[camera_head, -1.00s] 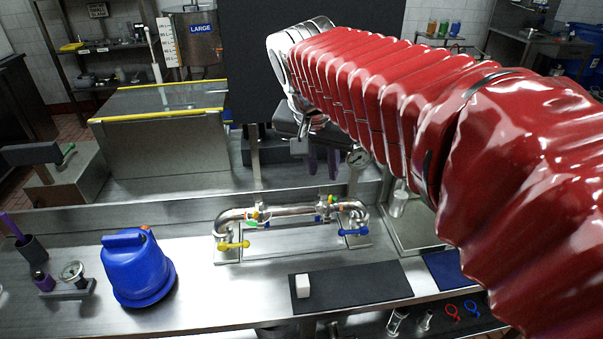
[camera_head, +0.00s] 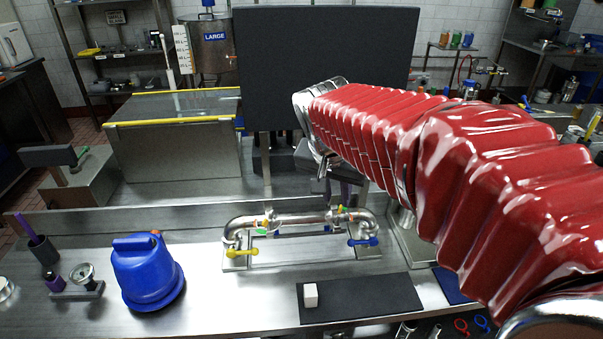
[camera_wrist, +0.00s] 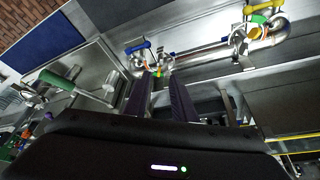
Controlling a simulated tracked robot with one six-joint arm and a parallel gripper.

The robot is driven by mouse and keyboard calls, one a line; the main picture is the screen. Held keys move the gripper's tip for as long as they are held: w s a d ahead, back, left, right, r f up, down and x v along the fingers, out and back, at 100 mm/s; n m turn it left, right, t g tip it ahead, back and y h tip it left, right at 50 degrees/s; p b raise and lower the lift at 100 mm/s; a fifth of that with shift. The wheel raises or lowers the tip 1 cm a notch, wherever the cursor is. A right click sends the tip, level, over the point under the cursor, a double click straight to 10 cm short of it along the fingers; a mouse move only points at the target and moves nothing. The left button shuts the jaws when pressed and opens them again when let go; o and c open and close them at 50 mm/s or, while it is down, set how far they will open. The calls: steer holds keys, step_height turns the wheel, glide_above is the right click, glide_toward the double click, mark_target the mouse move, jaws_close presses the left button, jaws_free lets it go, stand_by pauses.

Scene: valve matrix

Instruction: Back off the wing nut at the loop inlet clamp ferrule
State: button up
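A steel pipe loop (camera_head: 300,219) stands on the bench, with a yellow handle (camera_head: 241,252) at its left end and a blue handle (camera_head: 362,241) at its right end. Small green, orange and yellow parts sit at its clamps; I cannot make out the wing nut or which clamp is the inlet. In the wrist view the loop (camera_wrist: 205,51) runs across the top, blue handle (camera_wrist: 137,47) left and yellow handle (camera_wrist: 262,8) right. My gripper (camera_wrist: 160,78) has its two purple fingers apart and empty, pointing toward the loop's blue-handled end. In the head view my arm partly hides it.
A blue jug (camera_head: 145,275) stands on the bench at left. A black mat (camera_head: 375,297) with a white block (camera_head: 310,294) lies in front of the loop. A dark panel (camera_head: 325,60) rises behind. A green-handled part (camera_wrist: 62,82) is left of my fingers in the wrist view.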

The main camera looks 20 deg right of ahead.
mark_target(338, 210)
steer(key=x, duration=0.6)
steer(key=shift+w+d+f, duration=0.1)
steer(key=shift+f, duration=0.1)
steer(key=shift+c, duration=0.3)
jaws_close()
steer(key=shift+a, duration=0.25)
steer(key=shift+d, duration=0.2)
